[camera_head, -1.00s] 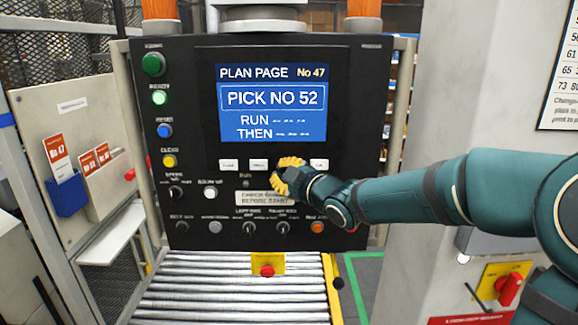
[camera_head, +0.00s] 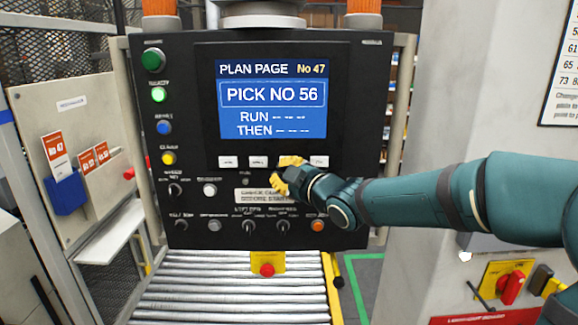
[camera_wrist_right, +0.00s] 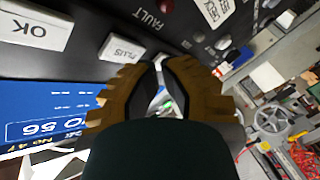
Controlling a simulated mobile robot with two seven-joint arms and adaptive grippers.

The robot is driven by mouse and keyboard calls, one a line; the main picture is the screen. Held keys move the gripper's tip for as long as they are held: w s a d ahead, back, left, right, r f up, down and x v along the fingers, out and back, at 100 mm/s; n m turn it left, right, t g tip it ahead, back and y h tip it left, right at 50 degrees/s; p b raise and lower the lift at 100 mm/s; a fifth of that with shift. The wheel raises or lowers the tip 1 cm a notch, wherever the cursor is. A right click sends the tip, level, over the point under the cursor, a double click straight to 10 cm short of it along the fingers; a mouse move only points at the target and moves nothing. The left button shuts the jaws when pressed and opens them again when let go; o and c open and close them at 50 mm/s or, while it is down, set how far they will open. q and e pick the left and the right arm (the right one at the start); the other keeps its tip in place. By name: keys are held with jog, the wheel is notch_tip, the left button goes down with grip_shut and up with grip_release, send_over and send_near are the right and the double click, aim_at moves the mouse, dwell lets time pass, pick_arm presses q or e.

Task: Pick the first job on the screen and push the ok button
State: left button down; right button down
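The screen (camera_head: 272,128) on the black panel reads PLAN PAGE No 47 and PICK NO 56, with dashes after RUN and THEN. The rightmost white button (camera_head: 320,162) sits under the screen; in the right wrist view it is the OK button (camera_wrist_right: 35,32). The PLUS button (camera_wrist_right: 120,48) is left of OK on the panel, close to my fingertips. My left gripper is not in view.
A red No 47 card (camera_head: 55,150) stands in a blue holder (camera_head: 67,196) at the left, beside more red cards (camera_head: 87,160). Small knobs and labels lie below the buttons. A roller conveyor (camera_head: 225,290) runs below. A red switch (camera_head: 512,288) is at the lower right.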

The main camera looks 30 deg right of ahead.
jog(key=s+a+b, duration=0.1)
jog(key=s+b, duration=0.1)
jog(key=s+a+b, duration=0.1)
jog(key=s, duration=0.1)
jog(key=shift+s+a, duration=0.1)
jog(key=shift+a, duration=0.2)
dwell(0.4)
dwell(2.6)
